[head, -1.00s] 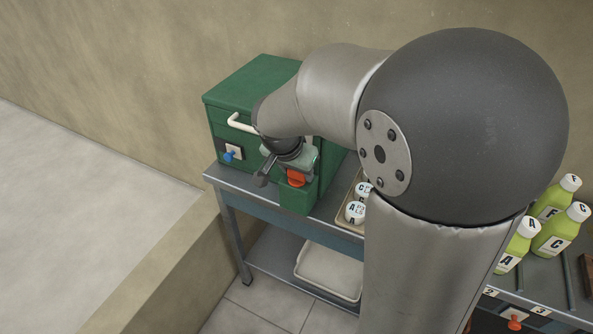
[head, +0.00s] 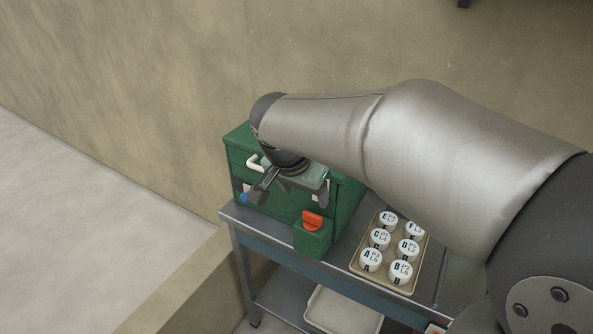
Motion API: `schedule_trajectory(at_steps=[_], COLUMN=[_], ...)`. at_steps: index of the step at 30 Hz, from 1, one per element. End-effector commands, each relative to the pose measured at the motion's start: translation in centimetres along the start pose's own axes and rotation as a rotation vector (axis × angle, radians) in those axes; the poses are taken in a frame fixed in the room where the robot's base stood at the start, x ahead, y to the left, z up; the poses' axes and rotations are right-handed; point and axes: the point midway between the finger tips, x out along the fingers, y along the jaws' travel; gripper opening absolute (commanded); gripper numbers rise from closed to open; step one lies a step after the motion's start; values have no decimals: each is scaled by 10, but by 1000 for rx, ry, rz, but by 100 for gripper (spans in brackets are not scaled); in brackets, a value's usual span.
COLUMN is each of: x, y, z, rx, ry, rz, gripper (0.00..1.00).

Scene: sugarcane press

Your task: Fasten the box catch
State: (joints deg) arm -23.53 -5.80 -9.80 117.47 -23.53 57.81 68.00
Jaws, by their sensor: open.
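The green box (head: 345,205) stands on the left end of a metal bench against the wall. A white handle (head: 256,162) shows at the upper left of its front. An orange-red knob (head: 312,219) sits on a small green block at the box's lower front. My gripper (head: 290,197) is open in front of the box, its fingers spread left and right. Whether either finger touches anything cannot be told.
A tray (head: 357,262) with several white lettered jars stands right of the box. A pale bin (head: 340,312) is on the lower shelf. My arm crosses over the bench's right side. A low wall edge and open floor lie at left.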

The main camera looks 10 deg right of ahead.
Motion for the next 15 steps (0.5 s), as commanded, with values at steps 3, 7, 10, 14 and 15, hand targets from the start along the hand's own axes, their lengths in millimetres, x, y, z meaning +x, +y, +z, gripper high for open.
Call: schedule_trajectory(at_steps=[3,7,10,14,15], x=[-28,-48,-58,-64,-64], y=[0,0,0,0,0], z=[-1,-1,0,0,0], rx=[2,2,1,1,1], ry=[2,1,0,0,0], rz=[-4,-3,-1,0,0], gripper=[67,67,67,67,67])
